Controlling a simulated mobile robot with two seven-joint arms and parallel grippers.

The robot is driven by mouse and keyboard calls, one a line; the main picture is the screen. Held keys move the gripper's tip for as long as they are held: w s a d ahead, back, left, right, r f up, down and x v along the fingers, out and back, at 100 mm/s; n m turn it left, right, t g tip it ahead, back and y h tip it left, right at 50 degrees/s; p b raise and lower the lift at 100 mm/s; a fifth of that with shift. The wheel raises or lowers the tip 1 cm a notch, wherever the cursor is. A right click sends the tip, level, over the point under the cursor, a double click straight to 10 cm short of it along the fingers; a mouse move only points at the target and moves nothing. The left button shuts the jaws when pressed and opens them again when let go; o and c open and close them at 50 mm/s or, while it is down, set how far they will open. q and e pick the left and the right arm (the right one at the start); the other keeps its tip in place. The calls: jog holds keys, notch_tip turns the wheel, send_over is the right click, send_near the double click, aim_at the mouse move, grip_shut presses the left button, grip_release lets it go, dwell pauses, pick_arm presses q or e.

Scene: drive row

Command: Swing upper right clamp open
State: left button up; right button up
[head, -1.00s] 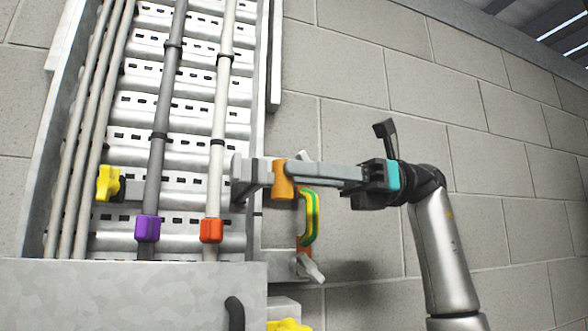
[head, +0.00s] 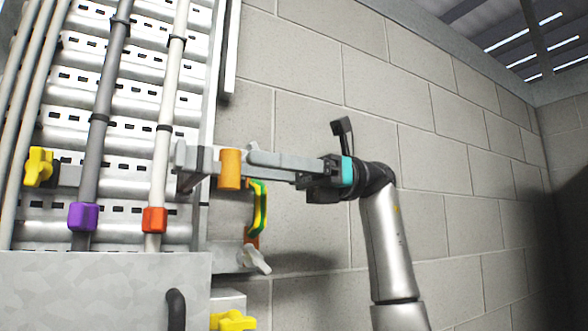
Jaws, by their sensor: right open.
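The upper right clamp shows as a grey bar (head: 186,157) across the right edge of the cable tray, with an orange cylindrical grip (head: 230,172) at its right end. My right gripper (head: 248,162) comes in from the right, its long grey fingers level and pointing left, with the tips at the orange grip. The jaws are open. The fingers overlap in this view, so I cannot tell whether they touch the grip or sit around it. My left gripper is not in view.
The cable tray (head: 122,145) carries cables with a purple clip (head: 82,216) and a red-orange clip (head: 154,219). A yellow knob (head: 38,166) is at left, another (head: 233,321) below. A green-yellow strap (head: 260,208) hangs under my fingers. The block wall (head: 450,160) at right is bare.

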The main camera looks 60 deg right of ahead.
jog(key=p+v, duration=0.3)
jog(key=v, duration=0.7)
jog(key=shift+s+d, duration=0.2)
